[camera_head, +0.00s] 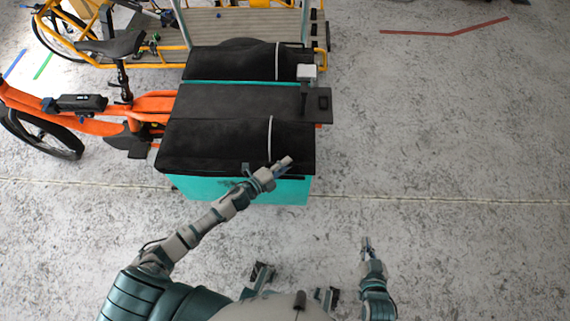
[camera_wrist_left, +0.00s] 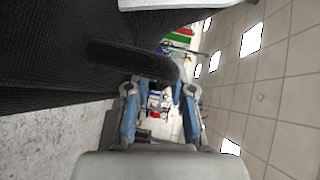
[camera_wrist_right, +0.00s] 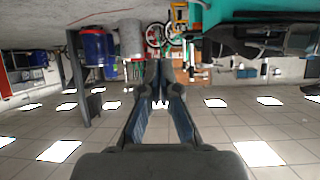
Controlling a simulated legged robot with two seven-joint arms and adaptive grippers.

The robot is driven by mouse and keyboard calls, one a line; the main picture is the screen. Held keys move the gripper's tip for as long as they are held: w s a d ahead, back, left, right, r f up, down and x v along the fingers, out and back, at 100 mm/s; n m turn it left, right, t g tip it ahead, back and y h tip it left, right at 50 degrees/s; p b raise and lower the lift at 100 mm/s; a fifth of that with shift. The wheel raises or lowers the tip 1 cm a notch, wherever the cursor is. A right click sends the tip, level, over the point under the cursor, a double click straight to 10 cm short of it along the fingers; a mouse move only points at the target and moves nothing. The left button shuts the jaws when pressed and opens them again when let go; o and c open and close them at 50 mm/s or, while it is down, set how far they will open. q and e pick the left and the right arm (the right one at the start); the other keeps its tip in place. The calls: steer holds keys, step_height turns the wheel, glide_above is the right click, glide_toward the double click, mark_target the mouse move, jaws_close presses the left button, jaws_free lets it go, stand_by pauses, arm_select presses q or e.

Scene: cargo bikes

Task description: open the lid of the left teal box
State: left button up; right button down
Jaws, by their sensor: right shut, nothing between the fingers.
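A teal box (camera_head: 240,190) with a black lid (camera_head: 215,138) sits on the cargo bike nearest me. The lid lies flat and looks closed, with a white strap (camera_head: 270,140) across it. A second black lid with a teal edge lies behind it; I cannot tell which box is called left. My left gripper (camera_head: 284,163) is by the near right part of the front lid. In the left wrist view its fingers (camera_wrist_left: 160,105) are apart, with black lid fabric (camera_wrist_left: 60,50) beside them; contact is unclear. My right gripper (camera_head: 366,242) is shut and empty, over bare floor; its fingers show in the right wrist view (camera_wrist_right: 160,100).
An orange bike frame (camera_head: 150,103) with a black saddle (camera_head: 115,43) extends left from the boxes. A black flat part (camera_head: 318,105) juts out at the boxes' right side. A yellow cargo bike (camera_head: 250,30) stands behind. The concrete floor to the right is clear.

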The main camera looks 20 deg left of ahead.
arm_select(q)
steer(key=shift+a, duration=0.1)
jaws_close()
